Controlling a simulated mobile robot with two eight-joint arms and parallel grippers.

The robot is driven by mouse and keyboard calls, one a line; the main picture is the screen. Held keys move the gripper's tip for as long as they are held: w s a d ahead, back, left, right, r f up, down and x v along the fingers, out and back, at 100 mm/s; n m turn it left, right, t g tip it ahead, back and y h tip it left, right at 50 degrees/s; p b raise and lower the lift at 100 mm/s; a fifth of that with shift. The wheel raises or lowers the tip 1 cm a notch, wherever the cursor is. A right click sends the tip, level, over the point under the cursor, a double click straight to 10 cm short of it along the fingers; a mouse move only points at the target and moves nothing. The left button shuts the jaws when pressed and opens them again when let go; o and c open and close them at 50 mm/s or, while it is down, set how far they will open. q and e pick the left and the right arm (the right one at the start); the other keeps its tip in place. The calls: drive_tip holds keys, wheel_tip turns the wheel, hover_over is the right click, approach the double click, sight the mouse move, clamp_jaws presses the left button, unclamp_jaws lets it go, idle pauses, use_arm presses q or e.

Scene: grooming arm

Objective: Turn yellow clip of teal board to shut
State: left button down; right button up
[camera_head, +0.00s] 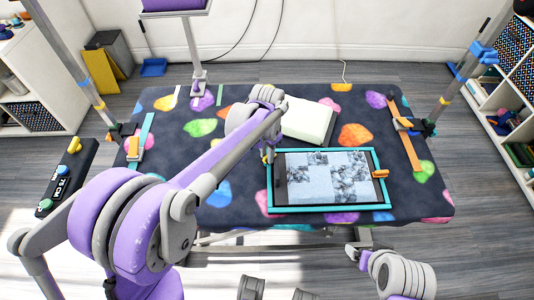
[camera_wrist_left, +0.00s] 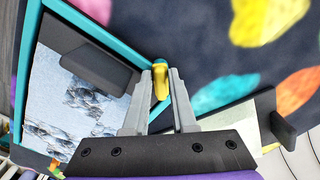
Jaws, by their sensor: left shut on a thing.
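The teal board (camera_head: 330,208) lies on the patterned table, a teal frame around a dark panel with grey-and-white pictures. Its teal edge (camera_wrist_left: 85,30) also shows in the left wrist view. My left gripper (camera_head: 268,154) is at the board's upper left corner. In the left wrist view, its fingers (camera_wrist_left: 161,85) are shut on a yellow clip (camera_wrist_left: 161,82) beside the frame. The clip is mostly hidden in the head view. A second, orange-yellow clip (camera_head: 380,173) sits on the board's right side. My right gripper (camera_head: 358,252) is low in the head view, in front of the table; its jaws are unclear.
A pale, book-like block (camera_head: 308,120) lies just behind the board on the dark table (camera_head: 180,205) with bright spots. Clamped posts stand at the table's left and right (camera_head: 410,128). Shelves stand at both sides of the room.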

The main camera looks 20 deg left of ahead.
use_arm(q)
drive_tip(key=shift+m, duration=1.3)
drive_tip(key=shift+m, duration=1.4)
drive_tip(key=m, duration=0.2)
drive_tip(key=shift+m, duration=0.3)
drive_tip(key=c, duration=0.8)
unclamp_jaws()
drive_tip(key=shift+o, duration=0.2)
